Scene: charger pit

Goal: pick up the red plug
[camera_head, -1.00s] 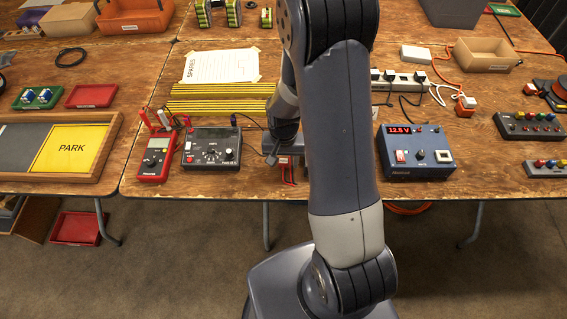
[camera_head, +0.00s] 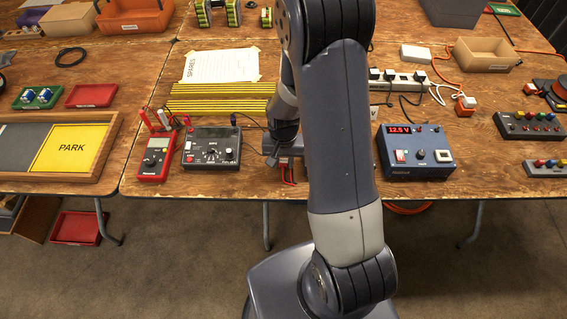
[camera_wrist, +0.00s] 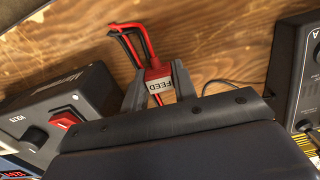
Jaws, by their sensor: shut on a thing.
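The red plug (camera_wrist: 158,73) shows in the wrist view with a white label reading "FEED" and a red and a black lead looping from its far end. My gripper (camera_wrist: 159,86) is shut on it, with one grey finger on each side of the label. In the head view the red leads (camera_head: 287,172) show just below my gripper (camera_head: 284,150), near the table's front edge. My arm hides most of the gripper and the plug body in that view.
A black meter (camera_head: 212,149) and a red multimeter (camera_head: 155,158) stand left of my gripper. A blue power supply (camera_head: 415,152) reading 12.5 V stands to the right. Yellow-and-black strips (camera_head: 215,98) and a spares sheet (camera_head: 219,66) lie behind. A power strip (camera_head: 400,80) is further back.

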